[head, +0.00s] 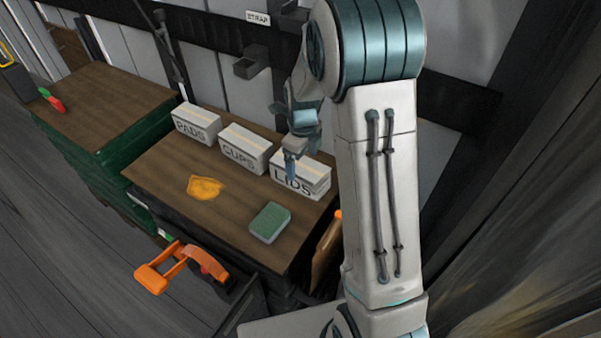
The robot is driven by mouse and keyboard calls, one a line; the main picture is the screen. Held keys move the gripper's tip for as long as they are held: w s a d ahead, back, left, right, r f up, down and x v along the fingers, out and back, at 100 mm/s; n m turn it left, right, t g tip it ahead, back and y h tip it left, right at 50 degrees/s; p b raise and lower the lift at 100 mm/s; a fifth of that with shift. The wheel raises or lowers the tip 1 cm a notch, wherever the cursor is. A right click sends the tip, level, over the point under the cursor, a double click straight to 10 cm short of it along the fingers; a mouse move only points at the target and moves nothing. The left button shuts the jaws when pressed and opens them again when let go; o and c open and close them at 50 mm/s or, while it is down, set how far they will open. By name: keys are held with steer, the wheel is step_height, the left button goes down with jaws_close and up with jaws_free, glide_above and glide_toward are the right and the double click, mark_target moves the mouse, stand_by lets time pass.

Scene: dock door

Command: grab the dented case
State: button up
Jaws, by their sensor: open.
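Three white cases with tape along their tops stand in a row at the back of the brown tabletop, marked PADS (196,123), CUPS (243,149) and LIDS (306,180). The top of the LIDS case looks uneven at its right end, but I cannot tell for sure which case is dented. My gripper (291,172) is open and points down at the left end of the LIDS case, overlapping it in the head view. I cannot tell whether the fingers touch it. The gripper hides part of that case.
A yellow-orange cloth (204,187) and a green-topped block (269,222) lie on the tabletop (160,165). An orange-handled item (165,266) is at the front. A strap bin (251,64) hangs on the wall behind. Another brown-topped green stand (105,105) is at left.

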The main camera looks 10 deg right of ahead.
steer(key=f, duration=0.4)
steer(key=shift+a+f, duration=0.2)
steer(key=shift+a, duration=0.1)
steer(key=shift+r, duration=0.1)
steer(key=c, duration=1.6)
